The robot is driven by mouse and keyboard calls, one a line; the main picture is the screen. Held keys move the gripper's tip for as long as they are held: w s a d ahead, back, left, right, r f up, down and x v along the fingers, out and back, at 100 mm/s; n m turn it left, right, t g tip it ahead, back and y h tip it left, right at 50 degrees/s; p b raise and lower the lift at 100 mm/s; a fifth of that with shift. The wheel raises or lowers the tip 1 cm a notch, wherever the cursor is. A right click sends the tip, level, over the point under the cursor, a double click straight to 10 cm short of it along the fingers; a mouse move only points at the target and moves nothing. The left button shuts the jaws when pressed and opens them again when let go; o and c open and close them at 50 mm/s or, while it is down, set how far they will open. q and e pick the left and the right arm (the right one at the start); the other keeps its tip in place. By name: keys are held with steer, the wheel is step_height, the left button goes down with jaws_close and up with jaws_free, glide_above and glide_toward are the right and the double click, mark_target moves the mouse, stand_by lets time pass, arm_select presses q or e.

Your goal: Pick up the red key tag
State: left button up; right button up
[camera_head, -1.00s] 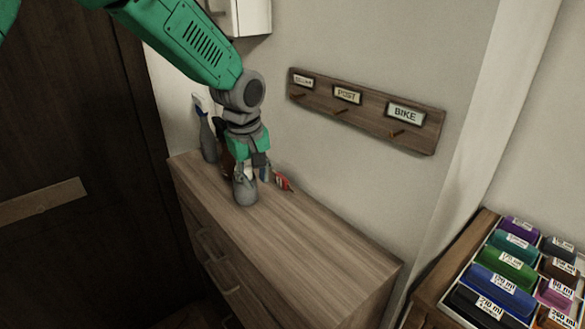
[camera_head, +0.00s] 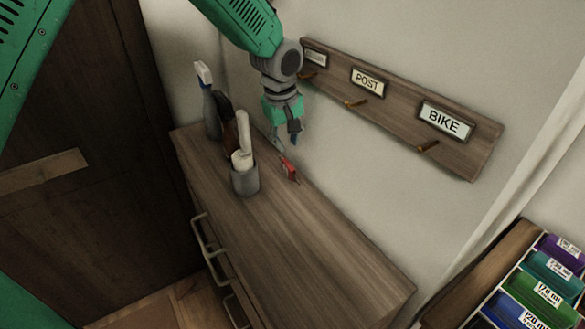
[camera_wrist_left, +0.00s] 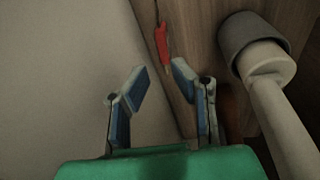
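The red key tag (camera_head: 289,170) lies on the wooden dresser top (camera_head: 290,245), close to the wall and right of a grey cup. In the left wrist view the red key tag (camera_wrist_left: 163,45) shows ahead of the fingertips, between them and the cup. My left gripper (camera_head: 286,145) is above the dresser near the wall, just behind and above the tag. Its two blue-padded fingers (camera_wrist_left: 158,80) are spread apart with nothing between them. My right gripper is not in view.
The grey cup (camera_head: 245,182) holds a white-handled item (camera_head: 243,135). A spray bottle (camera_head: 211,110) and a dark bottle stand behind it. A hook rack (camera_head: 400,105) hangs on the wall. A rack of coloured bins (camera_head: 540,285) is at the lower right.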

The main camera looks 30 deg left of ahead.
mark_target(289, 165)
arm_select(q)
steer(key=f, duration=0.3)
steer(key=w+a+f, duration=0.1)
steer(key=shift+f, duration=0.3)
steer(key=shift+w+d+f+p, duration=0.1)
steer(key=shift+f+p, duration=0.05)
steer(key=shift+f, duration=0.6)
steer(key=shift+w+d+f+p, duration=0.1)
steer(key=shift+w+d+f, duration=0.05)
steer(key=shift+f, duration=0.65)
steer(key=shift+w+d+f+p, duration=0.1)
steer(key=shift+f+p, duration=0.05)
steer(key=shift+f, duration=0.6)
steer(key=shift+a, duration=0.15)
jaws_close()
